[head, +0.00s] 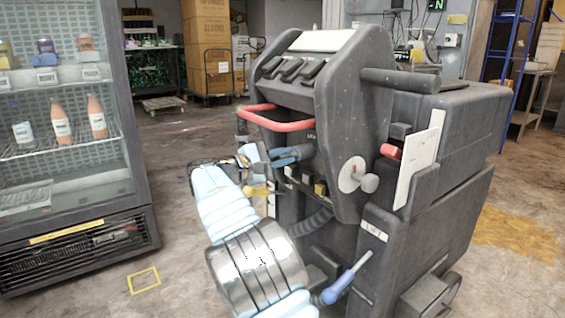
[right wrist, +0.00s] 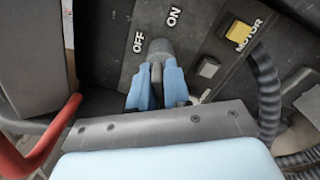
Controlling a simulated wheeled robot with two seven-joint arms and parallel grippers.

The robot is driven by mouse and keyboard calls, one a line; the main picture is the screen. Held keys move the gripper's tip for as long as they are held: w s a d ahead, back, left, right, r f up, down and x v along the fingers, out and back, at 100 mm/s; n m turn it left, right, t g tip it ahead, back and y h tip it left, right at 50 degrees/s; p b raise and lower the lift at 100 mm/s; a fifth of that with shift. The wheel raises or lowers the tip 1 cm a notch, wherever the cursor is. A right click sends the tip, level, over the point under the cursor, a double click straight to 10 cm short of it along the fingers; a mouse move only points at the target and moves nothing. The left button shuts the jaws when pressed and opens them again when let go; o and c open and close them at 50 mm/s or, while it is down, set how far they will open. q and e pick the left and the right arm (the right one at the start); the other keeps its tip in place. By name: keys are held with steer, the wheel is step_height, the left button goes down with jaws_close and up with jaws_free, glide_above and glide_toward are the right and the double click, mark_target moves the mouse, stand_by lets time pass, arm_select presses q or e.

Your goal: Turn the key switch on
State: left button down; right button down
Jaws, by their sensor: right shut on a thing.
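The key switch (right wrist: 158,48) is a dark grey knob on the machine's dark panel (right wrist: 205,45). The words OFF and ON are printed beyond it, OFF to the left and ON to the right. My right gripper (right wrist: 157,88) has its two blue fingers closed around the knob from both sides. I cannot tell exactly which mark the knob points at. In the head view my right gripper (head: 290,155) reaches the front of the dark grey machine (head: 345,110), below the red handle, and the switch is hidden there. My left gripper is not in view.
A yellow MOTOR button (right wrist: 240,33) and a grey button (right wrist: 208,68) sit right of the switch. A red handle (head: 278,122) juts out above my gripper. A corrugated hose (right wrist: 266,90) runs close by. A glass-fronted cooler (head: 130,120) stands left, with open floor between.

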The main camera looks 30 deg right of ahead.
steer(key=m+b, duration=0.1)
steer(key=m, duration=0.1)
steer(key=m+b, duration=0.2)
steer(key=shift+f+m, duration=0.35)
steer(key=shift+m, duration=0.05)
steer(key=shift+m+b, duration=0.3)
steer(key=shift+m, duration=0.2)
steer(key=c, duration=1.2)
jaws_free()
steer(key=shift+r, duration=0.15)
steer(key=s+a+p, duration=0.1)
steer(key=a, duration=1.3)
steer(key=shift+p, duration=0.3)
steer(key=shift+s, duration=0.1)
